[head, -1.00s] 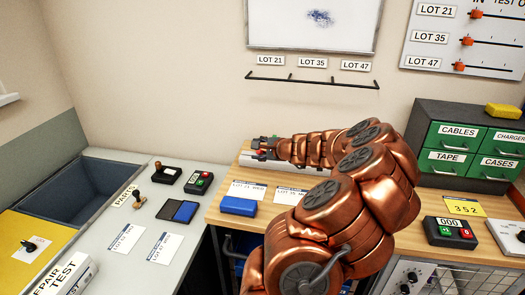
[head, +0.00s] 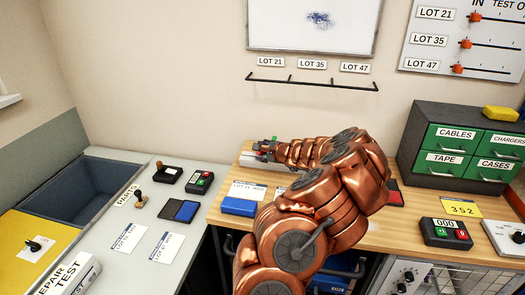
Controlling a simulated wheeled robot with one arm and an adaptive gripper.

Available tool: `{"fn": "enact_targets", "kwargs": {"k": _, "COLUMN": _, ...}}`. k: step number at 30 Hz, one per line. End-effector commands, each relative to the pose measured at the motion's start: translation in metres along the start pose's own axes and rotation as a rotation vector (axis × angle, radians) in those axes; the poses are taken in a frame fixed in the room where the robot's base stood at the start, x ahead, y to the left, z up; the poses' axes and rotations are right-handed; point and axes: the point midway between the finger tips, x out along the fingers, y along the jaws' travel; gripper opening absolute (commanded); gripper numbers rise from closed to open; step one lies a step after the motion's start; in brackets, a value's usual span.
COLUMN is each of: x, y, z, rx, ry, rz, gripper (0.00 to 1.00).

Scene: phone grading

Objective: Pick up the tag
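Which item is the tag is not certain. A yellow tag marked 352 (head: 459,207) lies flat on the right of the wooden desk. A white printed card headed LOT 21 (head: 247,188) lies on the desk's left part, and a second card (head: 280,191) beside it is mostly covered by my arm. My gripper (head: 262,149) is at the desk's back left edge, behind the cards and far from the yellow tag. It is small and partly hidden, so I cannot see its finger gap or any held thing.
A blue block (head: 239,207) sits in front of the LOT 21 card. Two white cards lie on the grey table, one here (head: 166,246). A keypad box reading 000 (head: 446,233) and green drawers (head: 456,140) stand at right. A blue-grey bin (head: 82,190) is at left.

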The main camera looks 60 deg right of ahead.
Motion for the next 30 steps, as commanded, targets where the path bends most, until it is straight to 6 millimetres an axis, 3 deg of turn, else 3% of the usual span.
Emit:
{"fn": "enact_targets", "kwargs": {"k": 6, "x": 0.014, "y": 0.000, "z": 0.001, "rx": 0.000, "ry": -0.002, "rz": 0.001, "gripper": 0.46}}
{"fn": "enact_targets", "kwargs": {"k": 15, "x": 0.016, "y": 0.001, "z": 0.001, "rx": 0.000, "ry": -0.002, "rz": 0.000, "gripper": 0.45}}
{"fn": "enact_targets", "kwargs": {"k": 24, "x": 0.016, "y": 0.000, "z": 0.001, "rx": -0.001, "ry": -0.001, "rz": 0.000, "gripper": 0.14}}
{"fn": "enact_targets", "kwargs": {"k": 30, "x": 0.016, "y": 0.000, "z": 0.001, "rx": -0.001, "ry": -0.001, "rz": 0.000, "gripper": 0.09}}
